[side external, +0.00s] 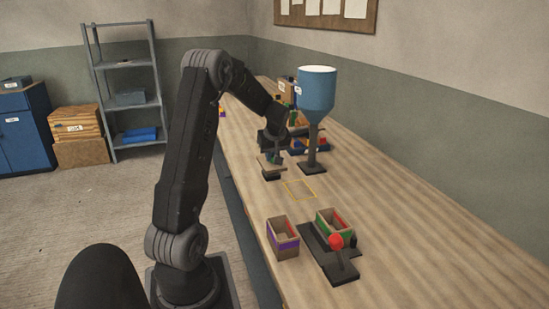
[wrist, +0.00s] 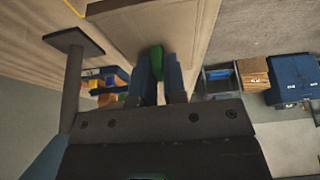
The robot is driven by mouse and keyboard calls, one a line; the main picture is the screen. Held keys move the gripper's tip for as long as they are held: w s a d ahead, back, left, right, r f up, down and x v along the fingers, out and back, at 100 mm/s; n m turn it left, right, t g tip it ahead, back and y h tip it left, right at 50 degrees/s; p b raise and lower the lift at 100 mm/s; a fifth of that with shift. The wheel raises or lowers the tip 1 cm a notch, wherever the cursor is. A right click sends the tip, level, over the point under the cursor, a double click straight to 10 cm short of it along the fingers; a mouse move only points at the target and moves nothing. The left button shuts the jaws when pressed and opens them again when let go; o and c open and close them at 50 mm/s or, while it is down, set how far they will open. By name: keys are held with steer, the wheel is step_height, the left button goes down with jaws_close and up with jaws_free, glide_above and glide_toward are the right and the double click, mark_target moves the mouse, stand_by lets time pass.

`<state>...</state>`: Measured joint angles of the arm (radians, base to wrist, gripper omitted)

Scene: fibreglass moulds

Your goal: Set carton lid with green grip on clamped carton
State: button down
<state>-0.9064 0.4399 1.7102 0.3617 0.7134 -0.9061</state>
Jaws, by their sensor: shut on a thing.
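My gripper (side external: 273,156) is over the bench in the side external view. In the wrist view its blue fingers (wrist: 160,80) are shut on the green grip (wrist: 156,58) of the tan carton lid (wrist: 195,25). The lid also shows in the side external view (side external: 264,164), roughly level, just above a small dark block (side external: 271,177); whether they touch I cannot tell. The open carton with a green band (side external: 322,228) sits in a dark clamp fixture (side external: 343,272) with a red knob (side external: 336,241), nearer the camera and apart from the gripper.
An open carton with a purple band (side external: 285,243) stands left of the clamp. A blue hopper (side external: 317,90) on a dark stand is close right of my gripper. Bins with coloured items (side external: 310,145) lie behind. A yellow outlined square (side external: 299,190) on the bench is empty.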

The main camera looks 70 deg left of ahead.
steer(key=w+d, duration=0.3)
steer(key=d, duration=0.6)
steer(key=w+d+r, duration=0.1)
steer(key=w+d, duration=0.2)
steer(key=d, duration=0.7)
steer(key=w+d, duration=0.3)
steer(key=d, duration=0.6)
steer(key=shift+s+d+f, duration=0.1)
steer(key=shift+f, duration=1.1)
steer(key=shift+s+d+f, duration=0.1)
steer(key=shift+f, duration=1.05)
steer(key=shift+f, duration=0.25)
steer(key=c, duration=1.1)
jaws_free()
